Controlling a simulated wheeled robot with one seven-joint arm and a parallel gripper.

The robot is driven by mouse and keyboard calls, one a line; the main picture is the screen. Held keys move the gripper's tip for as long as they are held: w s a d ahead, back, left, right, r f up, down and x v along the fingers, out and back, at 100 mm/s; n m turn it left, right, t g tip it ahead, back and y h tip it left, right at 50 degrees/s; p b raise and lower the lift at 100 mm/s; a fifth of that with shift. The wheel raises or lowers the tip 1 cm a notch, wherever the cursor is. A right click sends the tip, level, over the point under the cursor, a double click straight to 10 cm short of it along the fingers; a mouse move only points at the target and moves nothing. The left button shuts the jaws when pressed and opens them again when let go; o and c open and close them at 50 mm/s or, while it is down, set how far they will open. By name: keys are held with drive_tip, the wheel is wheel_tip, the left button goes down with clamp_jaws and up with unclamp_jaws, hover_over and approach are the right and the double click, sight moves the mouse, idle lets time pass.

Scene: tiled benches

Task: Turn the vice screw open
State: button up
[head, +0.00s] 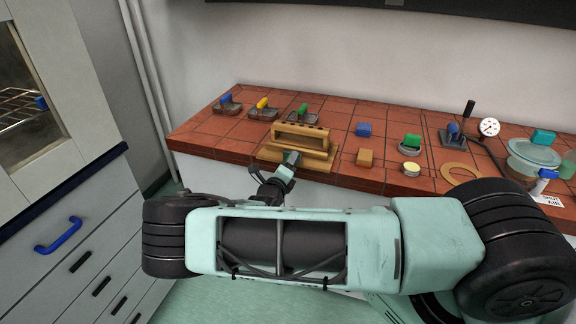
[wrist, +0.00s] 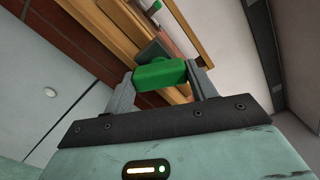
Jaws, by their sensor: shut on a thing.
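The wooden vice (head: 300,135) stands at the front edge of the tiled bench, with a row of holes along its top. My gripper (head: 287,163) reaches its front side from below. In the wrist view my gripper (wrist: 163,80) is shut on a green handle (wrist: 160,75), one finger at each end of it. The handle sits in front of a grey-green piece (wrist: 150,50) next to the wood, and I take it for the vice screw's handle. The screw's thread and the gap between the vice jaws are hidden or too small to tell.
Blue, yellow and green-handled pieces (head: 262,107) stand at the back left. A blue block (head: 364,129), an orange block (head: 365,157) and a yellow-topped tin (head: 411,169) lie to the right. A gauge (head: 489,127) and glass dish (head: 533,153) are farther right. Drawers (head: 75,250) stand left.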

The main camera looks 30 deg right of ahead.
drive_tip(key=n, duration=0.5)
drive_tip(key=shift+a, duration=0.1)
drive_tip(key=shift+n, duration=0.3)
idle(0.4)
drive_tip(key=o, duration=1)
drive_tip(key=b+v, duration=0.4)
drive_tip(key=v, duration=1.3)
drive_tip(key=shift+s+a+f+b, duration=0.1)
drive_tip(key=shift+s+a+b, duration=0.05)
drive_tip(key=shift+b, duration=0.2)
